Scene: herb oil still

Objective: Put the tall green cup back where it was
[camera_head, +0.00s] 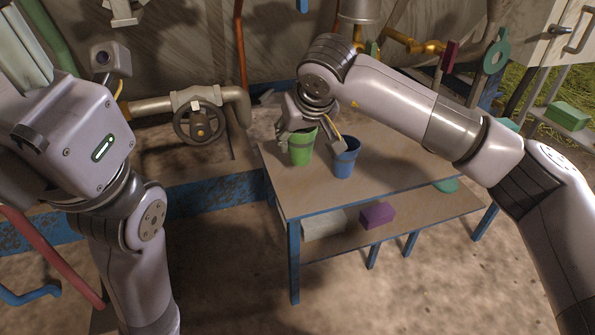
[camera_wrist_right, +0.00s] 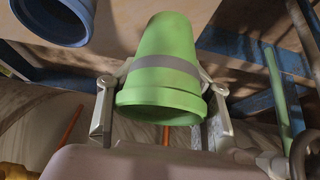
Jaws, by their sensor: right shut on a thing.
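The tall green cup (camera_head: 301,149), with a grey band, is upright at the back left of the table (camera_head: 400,185) in the head view. My right gripper (camera_head: 311,134) reaches down over its rim and is shut on it. In the right wrist view the green cup (camera_wrist_right: 166,60) sits between the two fingers of my right gripper (camera_wrist_right: 161,86), one on each side. I cannot tell whether the cup's base touches the tabletop. My left arm is at the left of the head view; its gripper is out of view.
A blue cup (camera_head: 345,160) stands close to the right of the green cup. It also shows in the right wrist view (camera_wrist_right: 55,20). A purple box (camera_head: 377,215) lies on the lower shelf. A valve wheel (camera_head: 199,122) is left of the table. The tabletop's front is clear.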

